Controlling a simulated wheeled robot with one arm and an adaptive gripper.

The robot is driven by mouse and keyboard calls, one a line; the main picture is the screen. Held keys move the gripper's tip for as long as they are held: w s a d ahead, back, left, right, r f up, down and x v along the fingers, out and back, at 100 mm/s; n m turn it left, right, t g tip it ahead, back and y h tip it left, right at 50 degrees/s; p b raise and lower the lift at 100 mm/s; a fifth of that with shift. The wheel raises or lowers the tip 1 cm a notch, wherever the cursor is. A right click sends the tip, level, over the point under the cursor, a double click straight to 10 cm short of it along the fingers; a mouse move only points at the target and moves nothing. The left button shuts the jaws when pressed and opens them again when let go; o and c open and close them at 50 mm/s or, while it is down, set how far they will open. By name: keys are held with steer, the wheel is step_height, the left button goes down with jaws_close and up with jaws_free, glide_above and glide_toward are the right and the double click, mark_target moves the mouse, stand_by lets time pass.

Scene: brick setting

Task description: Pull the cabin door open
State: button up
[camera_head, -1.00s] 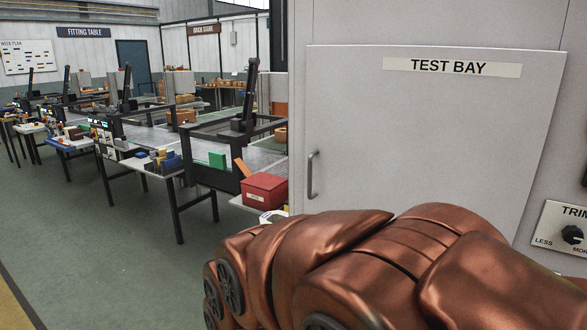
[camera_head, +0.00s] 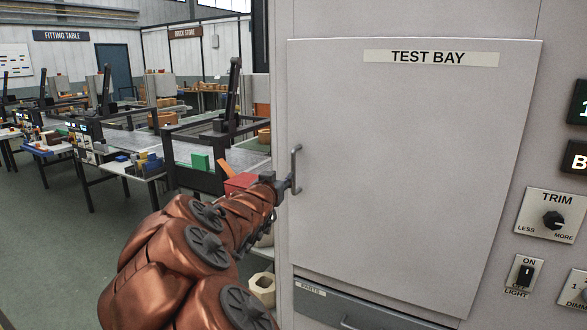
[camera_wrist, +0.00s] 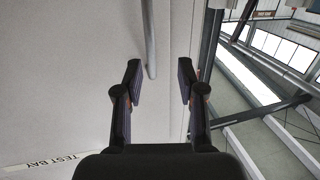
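The cabin door (camera_head: 400,170) is a pale grey panel labelled TEST BAY, and it looks shut. Its grey vertical bar handle (camera_head: 295,170) is near the door's left edge. My gripper (camera_head: 284,185) is at the handle's lower part, reaching from the left. In the wrist view my gripper (camera_wrist: 160,78) has its two dark fingers spread apart. The handle (camera_wrist: 150,40) shows there with its end between the fingertips, closer to the left finger. I see a gap to the right finger; contact with the left finger is unclear.
A grey drawer (camera_head: 350,312) sits below the door. The TRIM knob panel (camera_head: 553,220) and a light switch (camera_head: 525,272) are to the right. A red box (camera_head: 239,182) is behind my gripper. Worktables stand at left, with open floor before them.

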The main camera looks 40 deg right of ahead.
mark_target(293, 166)
steer(key=shift+m+g+h, duration=0.3)
steer(key=shift+h, duration=0.1)
steer(key=shift+s+d+r+p+x, duration=0.15)
steer(key=shift+p+x, duration=0.1)
steer(key=shift+x, duration=1.2)
steer(key=shift+s+d+r+p+x, duration=0.1)
steer(key=shift+s+r+p+x, duration=0.15)
steer(key=shift+x, duration=1.2)
steer(key=shift+s+r+p+x, duration=0.1)
steer(key=shift+p+x, duration=0.2)
steer(key=shift+x, duration=1.15)
jaws_close()
